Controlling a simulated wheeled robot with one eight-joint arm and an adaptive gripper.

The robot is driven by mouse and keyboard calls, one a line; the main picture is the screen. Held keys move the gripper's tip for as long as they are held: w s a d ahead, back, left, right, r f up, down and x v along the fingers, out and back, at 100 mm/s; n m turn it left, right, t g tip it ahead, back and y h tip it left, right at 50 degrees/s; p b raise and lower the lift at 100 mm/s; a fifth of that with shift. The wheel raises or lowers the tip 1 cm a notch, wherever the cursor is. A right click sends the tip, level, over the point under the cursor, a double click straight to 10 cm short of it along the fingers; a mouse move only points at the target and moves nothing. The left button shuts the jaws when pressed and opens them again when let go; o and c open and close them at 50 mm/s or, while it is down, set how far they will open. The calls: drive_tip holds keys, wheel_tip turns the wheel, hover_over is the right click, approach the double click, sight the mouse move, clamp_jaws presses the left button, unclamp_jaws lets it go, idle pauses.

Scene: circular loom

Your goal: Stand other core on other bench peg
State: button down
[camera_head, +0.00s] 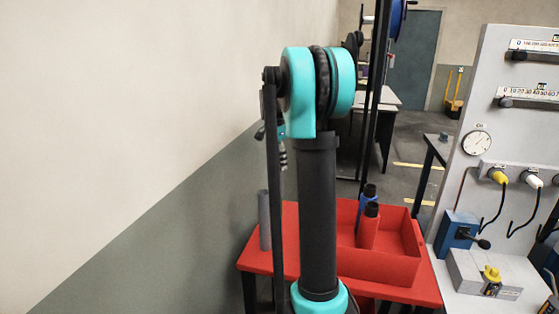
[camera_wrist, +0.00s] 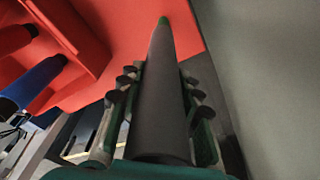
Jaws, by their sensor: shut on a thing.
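In the wrist view my gripper (camera_wrist: 158,76) is shut on a long dark grey core (camera_wrist: 157,110), with a finger along each side. The core's far end points toward the red bench (camera_wrist: 125,25) and narrows to a small green tip (camera_wrist: 164,21). I cannot tell whether that green is part of the core or a peg beyond it. In the head view a grey cylinder (camera_head: 265,222) is upright at the left end of the red bench (camera_head: 418,288); I cannot tell if it is the held core. My arm hides much of the gripper there. No bare peg is clearly visible.
A red tray (camera_head: 385,268) on the bench holds a red bobbin (camera_head: 368,230) and a blue bobbin (camera_head: 364,208). The wall (camera_head: 130,130) runs close along the left. A grey control panel (camera_head: 505,120) stands at right.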

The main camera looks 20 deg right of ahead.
sight(279, 183)
drive_tip(key=shift+f, duration=2.1)
drive_tip(key=shift+f, duration=2.8)
drive_tip(key=c, duration=1)
unclamp_jaws()
drive_tip(key=shift+o, duration=0.2)
wheel_tip(279, 183, up, 12)
drive_tip(key=a, duration=0.1)
drive_tip(key=shift+s+a, duration=0.2)
drive_tip(key=shift+a, duration=0.1)
drive_tip(key=shift+f, duration=0.1)
